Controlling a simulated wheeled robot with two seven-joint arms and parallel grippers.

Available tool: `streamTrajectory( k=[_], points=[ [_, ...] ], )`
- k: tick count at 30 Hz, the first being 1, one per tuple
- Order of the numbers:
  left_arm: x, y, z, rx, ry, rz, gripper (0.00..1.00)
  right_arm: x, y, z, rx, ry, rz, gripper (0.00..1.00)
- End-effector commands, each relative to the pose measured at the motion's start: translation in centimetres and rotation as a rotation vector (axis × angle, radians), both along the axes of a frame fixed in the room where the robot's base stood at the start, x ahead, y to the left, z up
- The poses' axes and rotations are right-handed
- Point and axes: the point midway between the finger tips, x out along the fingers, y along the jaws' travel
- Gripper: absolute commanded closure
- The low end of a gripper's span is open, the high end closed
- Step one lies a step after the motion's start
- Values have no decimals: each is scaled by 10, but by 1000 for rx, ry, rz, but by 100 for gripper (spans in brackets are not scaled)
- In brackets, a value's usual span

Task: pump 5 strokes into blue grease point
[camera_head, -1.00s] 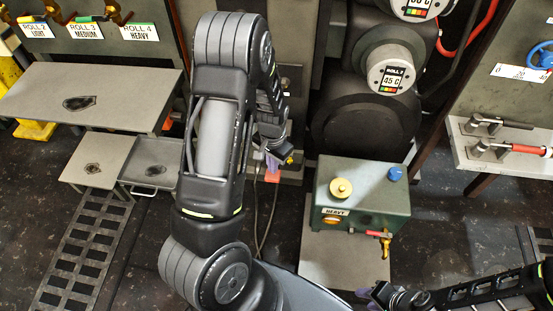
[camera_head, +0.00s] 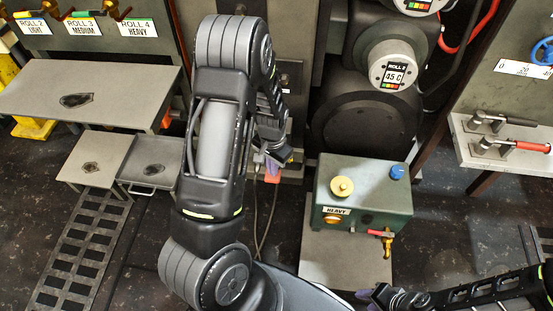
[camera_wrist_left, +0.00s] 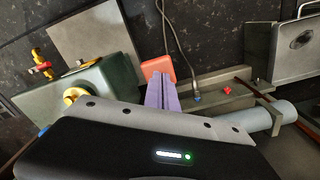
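A green box marked HEAVY (camera_head: 365,200) carries a blue cap (camera_head: 397,172), a yellow cap (camera_head: 342,187) and a brass valve with a red handle (camera_head: 386,239). No grease point is plainly identifiable beyond the blue cap. My left gripper (camera_head: 272,163) is left of the box, partly hidden by its arm. In the left wrist view its purple fingers (camera_wrist_left: 162,92) lie close together, their tips at an orange-red block (camera_wrist_left: 158,68); whether they grip it is unclear. A dark hose (camera_wrist_left: 177,40) runs beside them to a blue-tipped end. My right gripper (camera_head: 368,294) is low, below the box; its opening is unclear.
A grey shelf (camera_head: 120,85) and two small trays, one of them pale (camera_head: 85,170), stand at left. Roll 2 (camera_head: 393,73) is behind the box. Dark floor (camera_head: 440,235) lies open right of the box.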

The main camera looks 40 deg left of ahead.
Motion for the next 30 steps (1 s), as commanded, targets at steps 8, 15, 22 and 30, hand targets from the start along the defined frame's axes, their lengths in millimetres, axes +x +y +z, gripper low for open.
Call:
streamTrajectory(
  k=[8,15,22,30],
  points=[
    [0,0,-20,1,-1,1,100,0,0,-16,0,0,-1,64],
    [1,0,-34,1,-2,1,100,0,0,-28,0,1,-2,64],
    [1,0,-48,1,-3,0,100,0,0,-39,0,1,-2,64],
    [1,0,-52,0,-3,-1,100,0,0,-42,0,1,-3,64]
  ],
)
